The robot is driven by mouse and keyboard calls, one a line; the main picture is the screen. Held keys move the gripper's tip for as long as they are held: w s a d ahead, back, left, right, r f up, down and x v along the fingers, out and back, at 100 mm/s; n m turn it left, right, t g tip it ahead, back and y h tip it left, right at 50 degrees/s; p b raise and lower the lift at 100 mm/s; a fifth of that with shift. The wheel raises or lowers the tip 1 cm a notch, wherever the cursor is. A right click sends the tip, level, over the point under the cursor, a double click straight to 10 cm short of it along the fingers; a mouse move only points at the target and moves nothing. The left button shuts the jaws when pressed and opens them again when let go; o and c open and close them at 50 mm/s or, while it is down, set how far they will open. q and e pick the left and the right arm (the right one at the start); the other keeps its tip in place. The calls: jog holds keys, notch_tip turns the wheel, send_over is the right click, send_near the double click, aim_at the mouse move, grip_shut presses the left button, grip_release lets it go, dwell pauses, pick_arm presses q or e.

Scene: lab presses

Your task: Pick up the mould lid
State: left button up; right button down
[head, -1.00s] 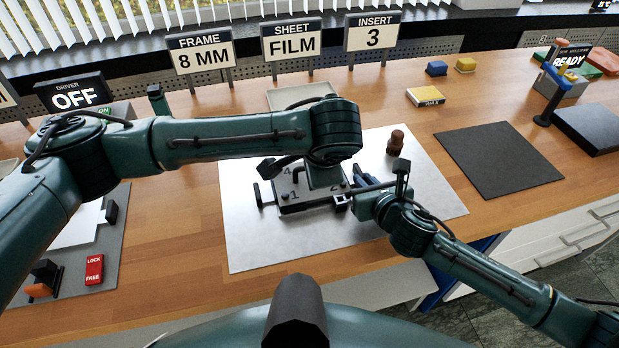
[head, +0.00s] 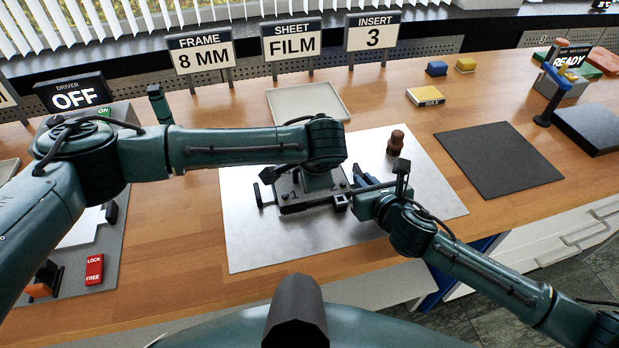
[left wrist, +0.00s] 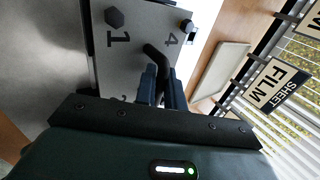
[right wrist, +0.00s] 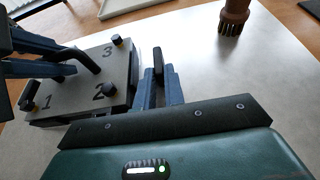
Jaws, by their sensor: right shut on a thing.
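The mould lid (right wrist: 75,91) is a grey numbered plate with dark corner knobs and a bent black handle (right wrist: 78,64). It lies on the mould on the steel sheet; it also shows in the left wrist view (left wrist: 135,62). My left gripper (left wrist: 161,72) is at the lid's handle, its fingers on either side of it with the handle's end between them; it looks open. In the head view my left arm hides part of the lid. My right gripper (right wrist: 160,82) is shut on a dark upright handle (right wrist: 157,62) at the mould's side.
A brown brush (head: 396,143) stands on the steel sheet (head: 420,185) behind my right gripper. A pale tray (head: 330,100) lies behind the mould. A dark mat (head: 500,160) is to the right. Signs (head: 290,42) stand along the back.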

pick_arm(q)
grip_shut()
jog(key=shift+r, duration=0.15)
jog(key=shift+r, duration=0.55)
notch_tip(320, 180, up, 2)
jog(key=shift+r, duration=0.2)
jog(key=s+a, duration=0.4)
jog(key=a, duration=1.3)
jog(key=shift+a, duration=0.25)
notch_tip(320, 180, up, 3)
jog(key=shift+r, duration=0.15)
